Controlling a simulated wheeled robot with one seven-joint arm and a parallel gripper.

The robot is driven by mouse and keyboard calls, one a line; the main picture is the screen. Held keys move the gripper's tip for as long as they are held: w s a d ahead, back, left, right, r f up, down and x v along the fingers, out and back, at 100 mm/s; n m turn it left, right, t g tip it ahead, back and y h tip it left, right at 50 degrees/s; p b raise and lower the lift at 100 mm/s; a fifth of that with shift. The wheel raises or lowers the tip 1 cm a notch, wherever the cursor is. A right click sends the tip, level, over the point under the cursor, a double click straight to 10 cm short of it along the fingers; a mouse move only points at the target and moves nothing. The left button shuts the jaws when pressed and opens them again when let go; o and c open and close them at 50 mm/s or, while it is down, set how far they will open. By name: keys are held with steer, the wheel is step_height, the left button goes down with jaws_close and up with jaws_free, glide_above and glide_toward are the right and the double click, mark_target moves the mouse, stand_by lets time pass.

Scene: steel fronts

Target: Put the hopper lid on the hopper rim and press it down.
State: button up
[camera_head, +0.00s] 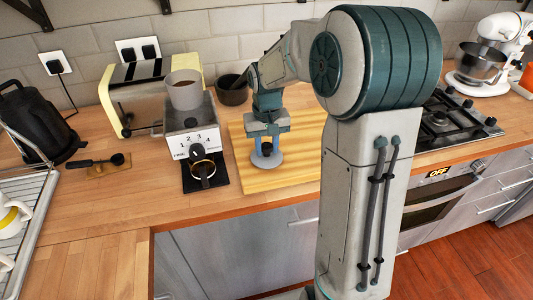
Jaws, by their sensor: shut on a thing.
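The hopper (184,93) is a grey-brown cup on top of the white grinder (192,130), and its round rim (183,76) faces up, uncovered. My gripper (267,146) points down over the wooden board to the right of the grinder. It is shut on the hopper lid (268,160), a flat pale grey disc with a raised middle part between the fingers. The lid is at or just above the board; I cannot tell whether it touches. The fingers partly hide the lid's middle.
A wooden board (300,173) lies under the lid. A cream toaster (137,98) stands left of the grinder and a dark pot (232,90) behind to its right. A portafilter (202,170) sits at the grinder's front. A black kettle (35,122) stands at far left.

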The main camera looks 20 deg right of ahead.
mark_target(267, 145)
steer(key=shift+r+p, duration=1.85)
steer(key=shift+r, duration=0.7)
steer(key=shift+f, duration=0.1)
